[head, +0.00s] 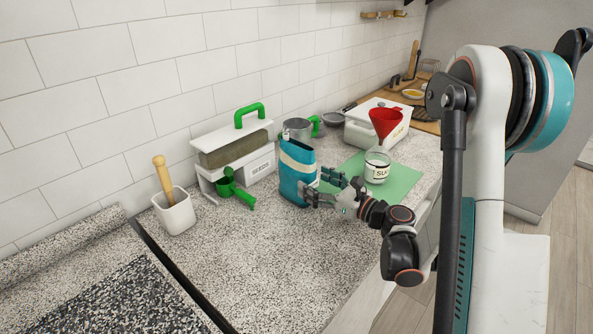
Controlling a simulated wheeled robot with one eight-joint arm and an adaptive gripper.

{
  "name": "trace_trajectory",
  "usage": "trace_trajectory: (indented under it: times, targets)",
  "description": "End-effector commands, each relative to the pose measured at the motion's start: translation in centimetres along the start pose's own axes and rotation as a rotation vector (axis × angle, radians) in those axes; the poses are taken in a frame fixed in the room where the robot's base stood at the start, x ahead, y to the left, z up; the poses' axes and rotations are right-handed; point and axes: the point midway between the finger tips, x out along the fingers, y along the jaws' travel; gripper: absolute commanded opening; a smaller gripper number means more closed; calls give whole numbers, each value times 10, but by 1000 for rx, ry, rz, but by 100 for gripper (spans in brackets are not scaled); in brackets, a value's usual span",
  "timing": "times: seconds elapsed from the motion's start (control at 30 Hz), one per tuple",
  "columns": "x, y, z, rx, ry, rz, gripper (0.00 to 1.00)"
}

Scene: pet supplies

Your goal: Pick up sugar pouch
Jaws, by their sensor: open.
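A blue pouch with a pale band (292,182), which looks like the sugar pouch, stands upright on the speckled counter in the head view. My gripper (322,186) is open just to the right of it. Its fingers point left, with the tips at or very near the pouch's right side. I cannot tell whether they touch it. A glass jar with a dark-lettered label (377,170) stands to the right of my gripper, with a red funnel (385,122) in its mouth.
A green mat (402,186) lies under the jar. A green scoop (232,188) lies left of the pouch, before a white container with green handle (262,160). A white cup with wooden pestle (176,214) stands farther left. A metal pitcher (298,128) is behind. The front counter is clear.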

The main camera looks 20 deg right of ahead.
Motion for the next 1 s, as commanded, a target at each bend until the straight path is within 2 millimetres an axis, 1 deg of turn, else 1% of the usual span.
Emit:
trace_trajectory:
  times: [0.03,0.1,0.27,0.47,0.6,0.7,0.9,0.93,0.97,1.0]
  targets:
    - [7,0,3,0,0,2,74]
    - [14,1,2,1,0,1,74]
    - [22,1,0,1,-1,1,74]
    - [49,8,0,1,-1,2,74]
    - [65,7,1,1,-1,1,74]
    - [70,6,2,2,-1,-1,74]
    - [70,6,3,2,-1,-1,74]
    - [70,6,3,2,-1,-1,70]
    - [70,6,3,2,-1,-1,63]
    - [70,6,3,2,-1,-1,54]
